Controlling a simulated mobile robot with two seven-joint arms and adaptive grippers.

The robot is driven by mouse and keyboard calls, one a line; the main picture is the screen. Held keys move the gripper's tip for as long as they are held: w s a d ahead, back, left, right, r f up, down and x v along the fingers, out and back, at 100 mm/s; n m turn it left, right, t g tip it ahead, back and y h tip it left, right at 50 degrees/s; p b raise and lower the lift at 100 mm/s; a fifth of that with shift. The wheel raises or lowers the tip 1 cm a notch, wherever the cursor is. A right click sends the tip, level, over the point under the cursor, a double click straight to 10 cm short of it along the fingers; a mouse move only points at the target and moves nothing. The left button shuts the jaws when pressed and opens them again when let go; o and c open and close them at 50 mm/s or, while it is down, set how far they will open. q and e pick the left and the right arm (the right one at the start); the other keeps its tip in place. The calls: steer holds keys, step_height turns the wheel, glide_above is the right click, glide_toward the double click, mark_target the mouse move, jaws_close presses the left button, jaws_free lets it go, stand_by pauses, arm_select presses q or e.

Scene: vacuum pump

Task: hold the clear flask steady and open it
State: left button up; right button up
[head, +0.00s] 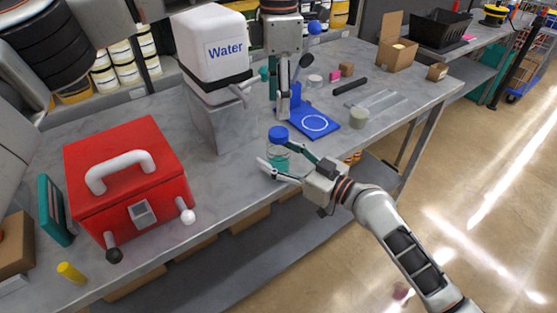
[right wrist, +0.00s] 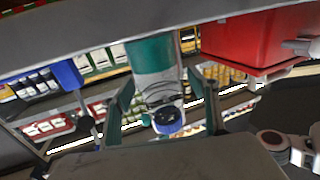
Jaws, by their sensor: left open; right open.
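The clear flask (head: 279,152) stands upright near the table's front edge, with a blue cap (head: 278,134) and teal liquid inside. My right gripper (head: 277,158) is open, its fingers on either side of the flask. In the right wrist view, which looks upside down, the flask (right wrist: 152,68) and its cap (right wrist: 169,121) show between the spread fingers; contact cannot be told. My left gripper (head: 278,105) is open and empty, pointing down behind the flask, beside the blue stand (head: 314,123). It is clear of the cap.
A white water tank (head: 213,45) stands behind and left of the flask. A red toolbox (head: 125,175) is at the left. Small parts, a pale round piece (head: 359,117) and a black bar (head: 350,86) lie to the right. The table between toolbox and flask is mostly free.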

mark_target(279, 132)
jaws_close()
arm_select(q)
steer(key=m, duration=0.3)
steer(key=shift+m, duration=0.4)
steer(key=m, duration=1.3)
steer(key=shift+m, duration=0.4)
steer(key=shift+f, duration=4.05)
